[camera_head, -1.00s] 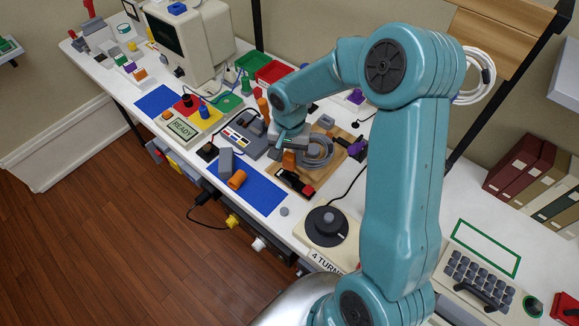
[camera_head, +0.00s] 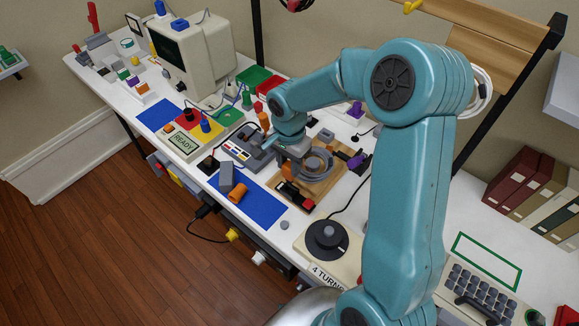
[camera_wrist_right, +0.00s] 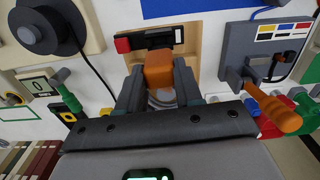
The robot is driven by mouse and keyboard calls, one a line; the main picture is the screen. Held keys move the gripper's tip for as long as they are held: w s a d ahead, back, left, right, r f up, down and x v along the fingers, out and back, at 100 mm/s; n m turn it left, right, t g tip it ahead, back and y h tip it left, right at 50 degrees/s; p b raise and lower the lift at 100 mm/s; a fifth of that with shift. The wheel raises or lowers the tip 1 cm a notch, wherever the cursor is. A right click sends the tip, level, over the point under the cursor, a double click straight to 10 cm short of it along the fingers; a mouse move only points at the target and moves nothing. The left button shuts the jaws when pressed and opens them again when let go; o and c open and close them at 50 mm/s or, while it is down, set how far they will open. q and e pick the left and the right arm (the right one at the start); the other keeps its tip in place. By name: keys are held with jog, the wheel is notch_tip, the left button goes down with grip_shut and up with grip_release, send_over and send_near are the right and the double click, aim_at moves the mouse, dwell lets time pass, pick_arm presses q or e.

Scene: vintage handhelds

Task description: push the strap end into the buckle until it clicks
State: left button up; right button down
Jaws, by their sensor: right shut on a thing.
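My right gripper (camera_wrist_right: 158,82) is shut on an orange block, which I take to be the strap end (camera_wrist_right: 158,66); one dark finger stands on each side of it. In the head view the orange strap end (camera_head: 287,170) shows just below the gripper (camera_head: 291,152), beside a grey coiled strap (camera_head: 318,166) on the wooden board (camera_head: 325,188). A black bar with a red end (camera_head: 294,194) lies at the board's front edge; it also shows just beyond the strap end in the wrist view (camera_wrist_right: 146,40). I cannot tell which part is the buckle, or whether the strap end touches it. My left gripper is out of view.
A grey game console (camera_head: 246,143) stands left of the board. A blue mat (camera_head: 262,208) with a grey block and an orange cylinder (camera_head: 238,192) lies in front. A black dial (camera_head: 327,236) stands nearer. A purple-and-black part (camera_head: 357,160) is at the board's right.

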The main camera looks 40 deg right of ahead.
aim_at(290, 178)
jog(key=shift+s+r, duration=0.1)
dwell(0.3)
jog(key=shift+b, duration=0.35)
notch_tip(290, 178, down, 3)
jog(key=b, duration=0.3)
jog(key=shift+f, duration=0.2)
jog(key=shift+m+b, duration=0.3)
jog(key=shift+b, duration=0.15)
dwell(0.4)
dwell(0.4)
jog(key=shift+f+b, duration=0.9)
jog(key=shift+f+b, duration=0.6)
